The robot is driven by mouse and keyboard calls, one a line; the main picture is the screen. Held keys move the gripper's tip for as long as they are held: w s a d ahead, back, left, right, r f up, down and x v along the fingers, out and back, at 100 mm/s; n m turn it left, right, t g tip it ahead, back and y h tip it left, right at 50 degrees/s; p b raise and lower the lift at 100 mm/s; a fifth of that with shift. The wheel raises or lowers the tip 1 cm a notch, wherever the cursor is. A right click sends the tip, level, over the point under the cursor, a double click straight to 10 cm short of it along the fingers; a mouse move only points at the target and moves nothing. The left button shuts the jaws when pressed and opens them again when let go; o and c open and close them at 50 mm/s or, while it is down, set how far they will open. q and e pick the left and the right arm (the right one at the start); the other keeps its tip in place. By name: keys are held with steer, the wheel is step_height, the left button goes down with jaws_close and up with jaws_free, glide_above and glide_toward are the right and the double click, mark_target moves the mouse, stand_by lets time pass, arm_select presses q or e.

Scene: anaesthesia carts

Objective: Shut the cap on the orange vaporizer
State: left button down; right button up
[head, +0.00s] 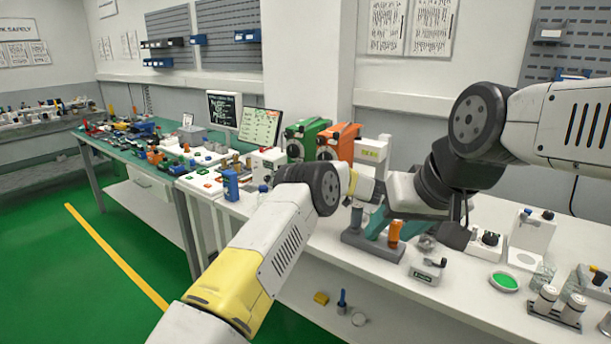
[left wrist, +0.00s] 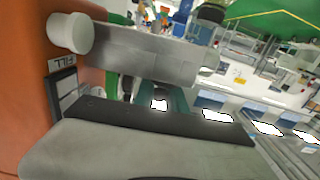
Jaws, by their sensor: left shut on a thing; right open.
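The orange vaporizer (head: 341,141) stands on the bench beside a green one, partly behind my left arm. In the left wrist view its orange body (left wrist: 22,80) fills the left edge, with a FILL label (left wrist: 62,64) and a white round knob (left wrist: 70,33). My left gripper (left wrist: 75,85) is at this filler, shut on a small part beside the label, apparently the cap. The fingers hide much of it, and I cannot tell how far the cap is closed. My right gripper (head: 400,226) is open, low over the bench to the right of the vaporizer.
The green vaporizer (head: 303,139) stands close on the left. An orange-topped item (head: 395,234) and a small grey device (head: 427,270) are near my right gripper. A green round dish (head: 504,282) and metal canisters (head: 572,309) are at the right. Bare bench shows at the front.

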arm_select(q)
steer(key=shift+a+n+g+y, duration=0.1)
steer(key=shift+n+g+y, duration=0.2)
steer(key=shift+g, duration=0.1)
steer(key=c, duration=1.4)
jaws_free()
steer(key=shift+o, duration=0.2)
steer(key=s+r, duration=0.2)
steer(key=s, duration=0.6)
steer(key=s+r, duration=0.3)
steer(key=s, duration=0.5)
